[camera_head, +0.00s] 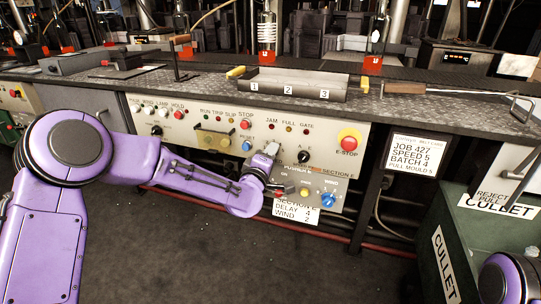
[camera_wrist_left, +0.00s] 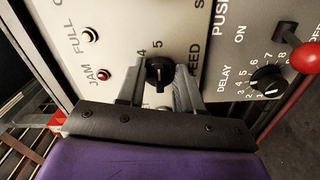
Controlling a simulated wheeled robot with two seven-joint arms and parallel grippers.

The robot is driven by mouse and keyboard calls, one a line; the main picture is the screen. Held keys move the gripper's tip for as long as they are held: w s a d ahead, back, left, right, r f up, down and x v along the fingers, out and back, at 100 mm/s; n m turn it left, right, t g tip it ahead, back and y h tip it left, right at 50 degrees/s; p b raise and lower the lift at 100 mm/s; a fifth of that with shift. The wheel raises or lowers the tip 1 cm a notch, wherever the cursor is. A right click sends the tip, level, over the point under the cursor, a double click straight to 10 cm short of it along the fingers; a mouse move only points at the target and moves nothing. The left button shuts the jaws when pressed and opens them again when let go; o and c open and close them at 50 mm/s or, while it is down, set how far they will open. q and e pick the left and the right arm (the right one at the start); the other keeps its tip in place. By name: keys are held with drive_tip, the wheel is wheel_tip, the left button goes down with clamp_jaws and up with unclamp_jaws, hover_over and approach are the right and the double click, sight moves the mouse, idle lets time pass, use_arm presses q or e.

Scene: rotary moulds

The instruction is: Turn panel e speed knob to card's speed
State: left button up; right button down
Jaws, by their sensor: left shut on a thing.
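My left gripper (camera_head: 268,153) reaches up to the grey control panel (camera_head: 322,130) of the section at the middle of the bench. In the left wrist view, its two grey fingers stand on either side of the black speed knob (camera_wrist_left: 158,72) and are shut on it. The numbers 4 and 5 and part of the word SPEED show beside the knob. The knob's exact pointer direction is hard to make out. The white card (camera_head: 416,155) hangs to the right and reads JOB 427, SPEED 5, BATCH 4. My right gripper is out of view.
A green cullet bin (camera_head: 468,235) stands at right. The floor in front is clear.

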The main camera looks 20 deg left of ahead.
use_arm(q)
drive_tip(key=o, duration=1)
drive_tip(key=shift+o, duration=0.2)
drive_tip(key=s, duration=1)
drive_tip(key=shift+s+a+p, duration=0.25)
drive_tip(key=shift+s+p, duration=0.05)
drive_tip(key=shift+p, duration=0.05)
